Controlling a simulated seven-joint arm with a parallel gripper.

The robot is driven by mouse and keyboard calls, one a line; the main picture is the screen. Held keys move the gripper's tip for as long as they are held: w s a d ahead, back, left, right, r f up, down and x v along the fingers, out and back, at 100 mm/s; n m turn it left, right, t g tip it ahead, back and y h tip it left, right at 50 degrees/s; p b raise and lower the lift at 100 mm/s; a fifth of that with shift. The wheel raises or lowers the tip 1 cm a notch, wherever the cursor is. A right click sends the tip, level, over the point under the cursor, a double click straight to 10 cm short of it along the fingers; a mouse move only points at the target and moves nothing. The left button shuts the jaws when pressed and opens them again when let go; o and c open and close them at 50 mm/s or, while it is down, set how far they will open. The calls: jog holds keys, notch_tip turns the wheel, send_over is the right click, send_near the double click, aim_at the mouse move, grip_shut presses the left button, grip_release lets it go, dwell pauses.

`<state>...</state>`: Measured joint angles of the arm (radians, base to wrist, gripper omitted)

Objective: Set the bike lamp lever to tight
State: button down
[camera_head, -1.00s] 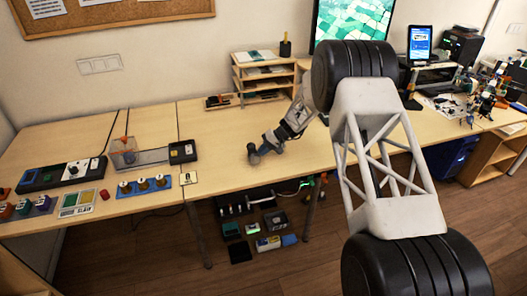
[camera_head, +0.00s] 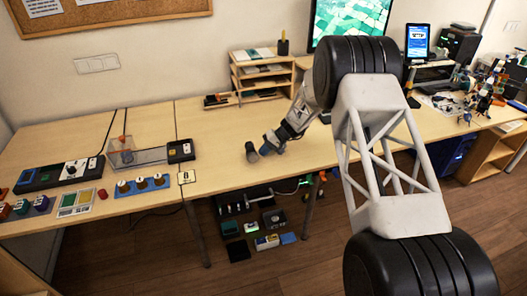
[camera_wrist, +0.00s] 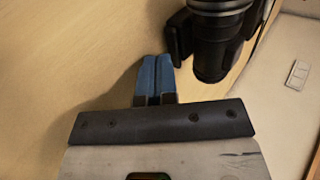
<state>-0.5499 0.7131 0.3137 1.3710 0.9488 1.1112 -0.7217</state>
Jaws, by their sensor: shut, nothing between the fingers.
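The bike lamp (camera_head: 251,152) is a small dark cylinder on the bench, just left of my gripper in the head view. In the wrist view the lamp (camera_wrist: 218,45) is a black ribbed barrel at the upper right, with dark bracket parts on both sides of it. I cannot make out which part is the lever or how it is set. My gripper (camera_head: 268,145) has blue fingertips. In the wrist view my gripper (camera_wrist: 156,62) is shut and empty, pointing at the wood left of the lamp, with a small gap between them.
A wooden shelf rack (camera_head: 263,75) stands behind the gripper. A grey device with a clear cover (camera_head: 135,155) and a blue strip with round knobs (camera_head: 140,185) lie to the left. The bench (camera_head: 222,140) around the lamp is bare. Its front edge is close.

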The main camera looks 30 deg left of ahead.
aim_at(274, 154)
jog(key=shift+w+d, duration=0.45)
jog(key=shift+d, duration=0.15)
jog(key=shift+w+d+r, duration=0.15)
jog(key=shift+w+d, duration=0.3)
jog(key=shift+d, duration=0.2)
jog(key=shift+w+d+r, duration=0.1)
jog(key=shift+w+d, duration=0.35)
jog(key=shift+d, duration=0.15)
jog(key=v, duration=0.7)
jog(key=shift+d+r, duration=0.25)
jog(key=shift+v, duration=0.8)
